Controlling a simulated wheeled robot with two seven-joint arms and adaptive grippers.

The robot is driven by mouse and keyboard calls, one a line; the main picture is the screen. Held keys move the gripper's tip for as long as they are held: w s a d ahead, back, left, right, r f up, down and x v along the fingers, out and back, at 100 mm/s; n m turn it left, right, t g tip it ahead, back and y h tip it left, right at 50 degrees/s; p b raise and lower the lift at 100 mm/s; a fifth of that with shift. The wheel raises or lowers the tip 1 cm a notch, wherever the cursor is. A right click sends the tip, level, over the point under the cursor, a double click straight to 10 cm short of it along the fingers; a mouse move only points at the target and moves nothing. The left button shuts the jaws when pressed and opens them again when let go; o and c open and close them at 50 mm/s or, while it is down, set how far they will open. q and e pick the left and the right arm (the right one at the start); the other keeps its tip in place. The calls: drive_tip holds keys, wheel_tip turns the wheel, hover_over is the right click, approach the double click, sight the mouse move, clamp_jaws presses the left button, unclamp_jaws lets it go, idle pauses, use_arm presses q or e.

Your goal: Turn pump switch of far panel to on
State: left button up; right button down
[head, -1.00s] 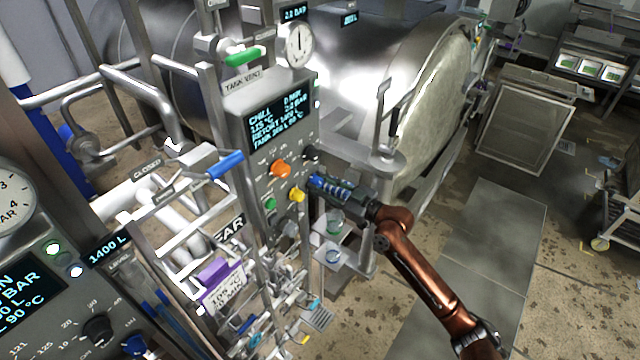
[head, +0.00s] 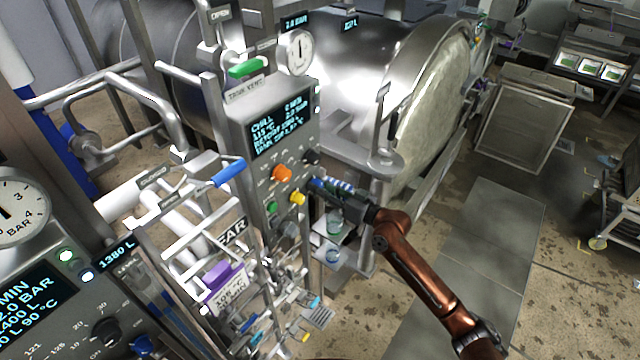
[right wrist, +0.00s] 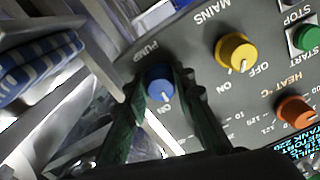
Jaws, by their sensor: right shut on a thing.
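The far panel (head: 290,130) faces right in the head view, with a screen and several knobs. Its blue pump switch (right wrist: 160,84) shows in the right wrist view under the label PUMP, with ON below it; a white mark is near its lower edge. My right gripper (right wrist: 162,92) is shut on the pump switch, one dark finger on each side of it. In the head view my right gripper (head: 322,186) is at the panel's lower right edge and hides the switch. My left gripper is not in view.
Close by on the panel are a yellow mains knob (right wrist: 235,52), an orange heat knob (right wrist: 294,111) and a green start button (right wrist: 307,38). A blue-handled lever (head: 228,173) and pipes stand left of the panel. The big steel vessel (head: 350,70) is behind.

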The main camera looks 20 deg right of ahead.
drive_tip(key=m+p, duration=0.2)
drive_tip(key=m, duration=0.3)
drive_tip(key=shift+r, duration=0.15)
drive_tip(key=shift+m+p, duration=0.3)
drive_tip(key=shift+p, duration=0.05)
drive_tip(key=c, duration=1.6)
unclamp_jaws()
drive_tip(key=v, duration=1.2)
